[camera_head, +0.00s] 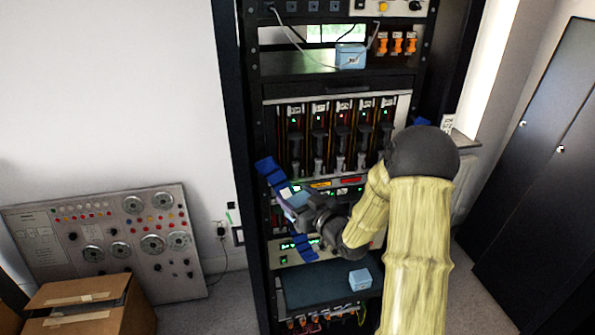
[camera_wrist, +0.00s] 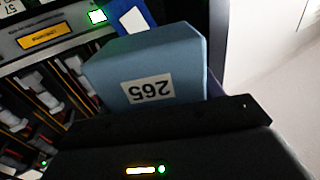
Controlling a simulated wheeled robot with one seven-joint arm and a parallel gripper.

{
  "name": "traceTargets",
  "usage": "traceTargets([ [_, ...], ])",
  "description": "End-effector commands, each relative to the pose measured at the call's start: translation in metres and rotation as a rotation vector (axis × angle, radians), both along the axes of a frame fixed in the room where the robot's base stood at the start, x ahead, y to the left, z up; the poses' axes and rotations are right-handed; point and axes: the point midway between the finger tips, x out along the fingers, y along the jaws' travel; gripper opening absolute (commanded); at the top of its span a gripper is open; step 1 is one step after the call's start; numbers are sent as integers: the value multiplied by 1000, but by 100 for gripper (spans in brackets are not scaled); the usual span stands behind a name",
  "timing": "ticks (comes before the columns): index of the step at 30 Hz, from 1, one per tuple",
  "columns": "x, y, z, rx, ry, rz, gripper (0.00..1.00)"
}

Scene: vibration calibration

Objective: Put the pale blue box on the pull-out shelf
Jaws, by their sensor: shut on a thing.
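My gripper (camera_head: 297,203) is shut on a pale blue box (camera_wrist: 145,62) with a white label reading 265, upside down in the wrist view. In the head view the held box (camera_head: 291,194) is partly hidden by the gripper and sits in front of the rack, left of its middle. The dark pull-out shelf (camera_head: 312,293) juts out low in the rack, below the gripper. A second pale blue box (camera_head: 360,279) stands on that shelf near its right edge. A third pale blue box (camera_head: 350,56) stands on an upper shelf.
The black rack (camera_head: 241,150) holds a row of modules (camera_head: 318,130) above the gripper and lit panels behind it. The left and middle parts of the pull-out shelf are clear. A control panel (camera_head: 110,240) and cardboard box (camera_head: 90,305) stand at left, dark cabinets (camera_head: 535,150) at right.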

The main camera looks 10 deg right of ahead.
Motion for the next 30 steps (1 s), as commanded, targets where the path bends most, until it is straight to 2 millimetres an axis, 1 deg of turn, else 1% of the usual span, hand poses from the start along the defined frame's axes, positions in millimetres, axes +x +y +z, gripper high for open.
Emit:
traceTargets([
  [1, -1, -1, -22, 6, 7, 4, 38],
  [3, -2, -1, -46, 7, 7, 10, 38],
  [8, -11, -1, -101, 6, 7, 11, 38],
  [9, -13, -1, -114, 7, 7, 8, 38],
  [15, -33, -1, -179, 7, 8, -38, 38],
  [21, -59, 1, -235, 7, 8, -126, 38],
  [27, -87, 1, -281, 7, 8, -250, 38],
  [30, -102, 2, -301, 6, 8, -318, 38],
])
